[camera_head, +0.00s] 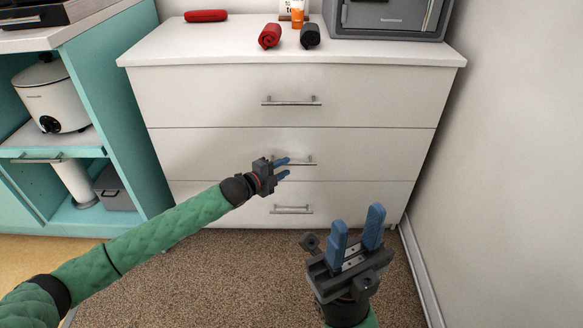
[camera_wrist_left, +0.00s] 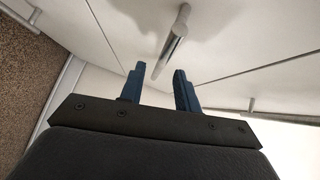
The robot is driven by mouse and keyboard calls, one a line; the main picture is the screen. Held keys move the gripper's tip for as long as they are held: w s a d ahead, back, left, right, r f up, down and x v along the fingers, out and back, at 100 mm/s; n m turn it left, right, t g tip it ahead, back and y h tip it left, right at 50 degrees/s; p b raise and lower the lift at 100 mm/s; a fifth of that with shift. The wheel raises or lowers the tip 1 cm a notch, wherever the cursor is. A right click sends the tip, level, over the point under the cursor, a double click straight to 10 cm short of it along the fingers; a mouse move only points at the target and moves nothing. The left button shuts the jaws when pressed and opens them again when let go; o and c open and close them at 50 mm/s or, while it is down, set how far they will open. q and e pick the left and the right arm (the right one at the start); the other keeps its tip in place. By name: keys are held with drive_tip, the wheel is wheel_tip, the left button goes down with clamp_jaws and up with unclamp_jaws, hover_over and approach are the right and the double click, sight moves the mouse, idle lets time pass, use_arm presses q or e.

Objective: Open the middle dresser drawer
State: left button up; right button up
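The white dresser (camera_head: 160,95) has three drawers, all closed. The middle drawer (camera_head: 220,150) has a metal bar handle (camera_head: 305,162), partly hidden behind my left gripper (camera_head: 285,168). That gripper is open in front of the handle's left part, with its blue fingers pointing at the drawer front. In the left wrist view, the bar handle (camera_wrist_left: 175,42) lies just ahead, its near end showing between the two open fingertips (camera_wrist_left: 159,70). I cannot tell whether they touch it. My right gripper (camera_head: 357,230) is open and empty, above the carpet in front of the dresser.
The top drawer handle (camera_head: 291,103) and bottom drawer handle (camera_head: 291,210) are nearby. Rolled cloths (camera_head: 270,36) and a grey box (camera_head: 388,18) are on the dresser top. A teal cabinet (camera_head: 120,110) stands left, a wall (camera_head: 510,150) right. The carpet (camera_head: 220,270) in front is clear.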

sight(292, 164)
use_arm(q)
drive_tip(key=shift+b+x, duration=0.55)
drive_tip(key=shift+x, duration=1.55)
clamp_jaws()
